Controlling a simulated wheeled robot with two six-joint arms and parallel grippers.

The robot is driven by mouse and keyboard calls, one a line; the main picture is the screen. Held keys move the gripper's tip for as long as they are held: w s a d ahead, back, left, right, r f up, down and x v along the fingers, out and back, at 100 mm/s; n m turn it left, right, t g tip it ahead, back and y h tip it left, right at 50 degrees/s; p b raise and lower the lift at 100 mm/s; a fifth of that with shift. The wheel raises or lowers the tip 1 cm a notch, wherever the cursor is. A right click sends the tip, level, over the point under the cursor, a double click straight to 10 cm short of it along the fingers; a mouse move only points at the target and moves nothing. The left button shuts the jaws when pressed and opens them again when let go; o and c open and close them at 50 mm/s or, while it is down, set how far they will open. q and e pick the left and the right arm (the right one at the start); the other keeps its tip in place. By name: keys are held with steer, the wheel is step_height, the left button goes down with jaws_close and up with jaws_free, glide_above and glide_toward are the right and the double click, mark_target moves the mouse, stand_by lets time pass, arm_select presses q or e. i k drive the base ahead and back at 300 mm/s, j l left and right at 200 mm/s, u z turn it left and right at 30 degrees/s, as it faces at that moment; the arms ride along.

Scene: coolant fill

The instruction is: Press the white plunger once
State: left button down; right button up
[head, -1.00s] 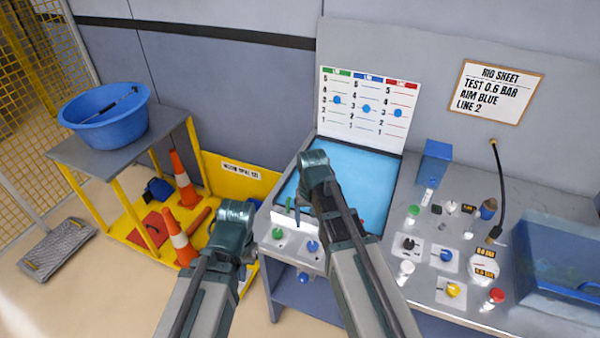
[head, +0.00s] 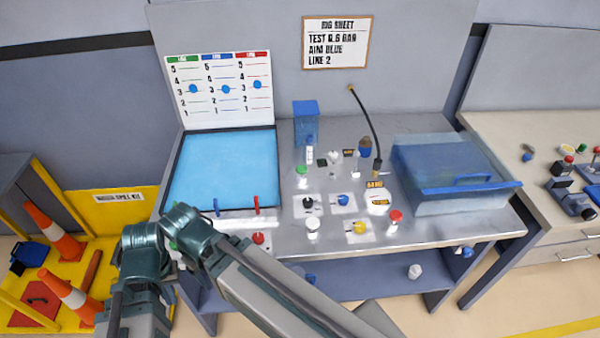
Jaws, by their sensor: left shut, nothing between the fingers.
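The white plunger (head: 313,225) stands upright on the grey bench top, a short white post with a white cap. It is right of my arms, in front of the black knob (head: 308,203) and left of the yellow knob (head: 359,227). Nothing touches it. My left gripper (head: 146,242) is at the lower left, off the bench's left front corner and well away from the plunger. It is shut and empty; its fingertips are hard to make out. My right arm crosses in front of the bench's lower left; its fingers do not show.
A green-capped post (head: 302,174) and a red-capped post (head: 396,218) stand near the plunger. A blue lidded box (head: 450,172) is to the right. A black hose (head: 368,118) hangs behind. A blue screen (head: 224,168) lies left.

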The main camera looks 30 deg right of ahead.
mark_target(312, 222)
steer(key=z, duration=1.3)
